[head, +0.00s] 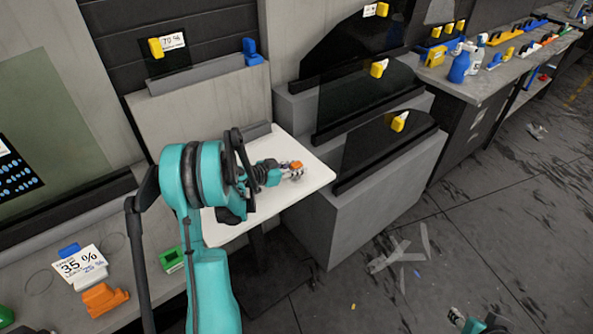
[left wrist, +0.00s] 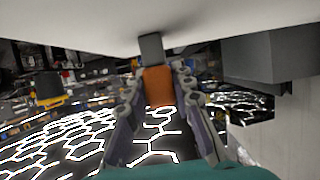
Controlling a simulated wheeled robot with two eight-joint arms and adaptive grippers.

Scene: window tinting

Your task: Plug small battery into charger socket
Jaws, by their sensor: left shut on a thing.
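My left gripper (head: 290,171) is over the white board (head: 315,178), its fingers closed around a small orange block, which I take for the small battery (head: 297,165). In the left wrist view, the fingers of the left gripper (left wrist: 163,105) flank the orange battery (left wrist: 158,86). A dark grey block (left wrist: 151,49) adjoins its end, between it and a white surface. I cannot tell whether that block is part of the battery or the charger socket. No charger socket can be made out for sure. My right gripper (head: 457,318) shows only partly at the bottom edge.
Dark window panes (head: 385,145) stand on grey steps right of the board. On the left bench are a green box (head: 172,259), an orange object (head: 104,299) and a 35 % sign (head: 80,265). Bottles and tools fill the bench at the upper right. Clear strips (head: 400,250) lie on the floor.

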